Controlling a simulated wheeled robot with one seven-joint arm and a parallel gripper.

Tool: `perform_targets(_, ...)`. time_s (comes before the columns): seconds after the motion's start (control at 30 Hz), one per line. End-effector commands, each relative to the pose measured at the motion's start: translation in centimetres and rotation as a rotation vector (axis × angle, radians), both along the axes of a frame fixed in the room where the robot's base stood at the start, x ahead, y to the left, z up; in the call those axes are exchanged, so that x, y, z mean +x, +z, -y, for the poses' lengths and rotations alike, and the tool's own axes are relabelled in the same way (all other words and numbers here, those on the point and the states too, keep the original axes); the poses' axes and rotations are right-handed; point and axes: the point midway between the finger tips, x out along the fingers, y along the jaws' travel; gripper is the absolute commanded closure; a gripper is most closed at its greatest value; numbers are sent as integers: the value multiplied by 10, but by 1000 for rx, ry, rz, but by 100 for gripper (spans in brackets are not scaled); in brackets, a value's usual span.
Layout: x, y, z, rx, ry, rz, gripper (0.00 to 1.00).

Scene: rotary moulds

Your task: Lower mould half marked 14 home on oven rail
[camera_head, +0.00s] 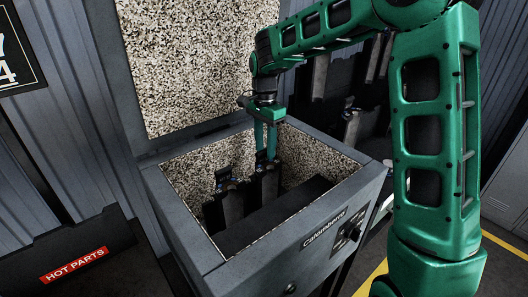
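The oven (328,228) stands open in the middle of the view, its lid (195,60) raised behind it. Two dark grey mould halves stand upright side by side inside, a left one (226,207) and a right one (262,188). No number 14 can be read on either. My gripper (266,158) points down into the oven, its teal fingers at the top of the right mould half. Whether they are closed on it cannot be made out. The rail and the lower ends of the mould halves are hidden by the dark block (280,213) and the oven's front wall.
A dark bin (100,238) labelled HOT PARTS stands at the lower left. More dark mould pieces (352,128) stand behind the oven to the right. The oven walls (325,152) rise around the cavity. My green arm covers much of the right side.

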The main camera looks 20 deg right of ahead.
Motion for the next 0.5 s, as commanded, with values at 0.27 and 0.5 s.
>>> perform_targets(0.27,4,54,-1,0,1,6,64)
perform_targets(0.5,4,83,-1,0,1,4,64)
